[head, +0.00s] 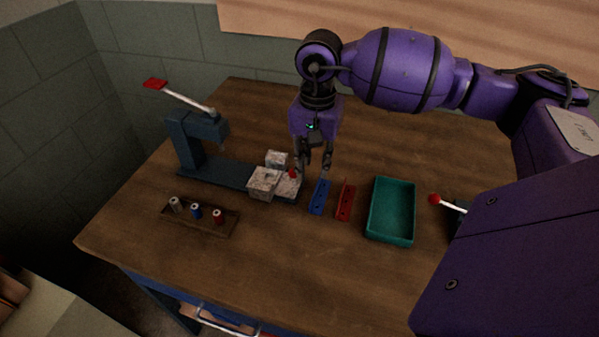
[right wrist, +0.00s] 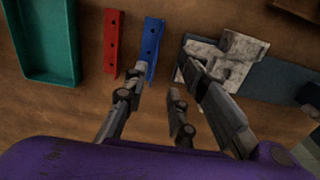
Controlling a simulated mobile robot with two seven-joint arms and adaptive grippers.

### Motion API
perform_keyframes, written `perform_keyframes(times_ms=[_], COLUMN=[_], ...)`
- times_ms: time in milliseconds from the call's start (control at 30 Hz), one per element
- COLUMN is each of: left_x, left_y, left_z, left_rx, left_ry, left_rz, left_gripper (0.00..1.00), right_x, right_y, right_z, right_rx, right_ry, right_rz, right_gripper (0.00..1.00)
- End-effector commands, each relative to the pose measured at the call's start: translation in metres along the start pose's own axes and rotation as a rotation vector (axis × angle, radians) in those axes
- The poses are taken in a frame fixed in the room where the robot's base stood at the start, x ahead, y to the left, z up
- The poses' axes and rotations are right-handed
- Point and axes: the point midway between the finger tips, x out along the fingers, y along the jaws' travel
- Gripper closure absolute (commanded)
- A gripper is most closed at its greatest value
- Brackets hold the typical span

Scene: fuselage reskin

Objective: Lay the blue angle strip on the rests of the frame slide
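The blue angle strip (head: 320,197) lies on the wooden table, just right of the pale blocks and beside a red strip. It also shows in the right wrist view (right wrist: 152,48), with dark holes along it. The frame slide seems to be the group of pale, mottled blocks (head: 264,183) on the press's blue-grey base; nothing blue lies on them. My right gripper (head: 314,166) points down, open and empty, above the table behind the blue strip and beside the blocks. Its spread fingers show in the right wrist view (right wrist: 155,88). My left gripper is out of view.
The red strip (head: 345,202) and a teal tray (head: 372,212) lie right of the blue strip. A blue-grey lever press (head: 192,140) stands at left. A wooden rack (head: 188,220) with small spools is at front left. The table front is clear.

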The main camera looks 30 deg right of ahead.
Motion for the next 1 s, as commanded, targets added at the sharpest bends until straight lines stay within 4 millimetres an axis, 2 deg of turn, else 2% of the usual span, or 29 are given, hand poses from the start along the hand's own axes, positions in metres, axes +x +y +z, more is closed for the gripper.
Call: perform_keyframes(times_ms=[333,633,933,1000], left_x=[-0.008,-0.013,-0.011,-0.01], left_y=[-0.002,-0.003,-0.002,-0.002], left_z=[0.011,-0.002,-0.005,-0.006], left_rx=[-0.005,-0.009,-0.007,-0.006], left_ry=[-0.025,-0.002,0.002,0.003], left_rz=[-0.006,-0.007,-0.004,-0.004], left_gripper=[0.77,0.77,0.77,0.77], right_x=[0.032,0.072,0.079,0.078], right_y=[0.001,0.003,0.003,0.003], right_z=[0.002,0.005,0.004,0.004], right_rx=[0.002,0.001,0.001,0.001], right_ry=[-0.003,-0.002,-0.001,-0.001], right_rz=[0.0,-0.002,0.0,-0.001], right_gripper=[0.75,0.75,0.75,0.84])
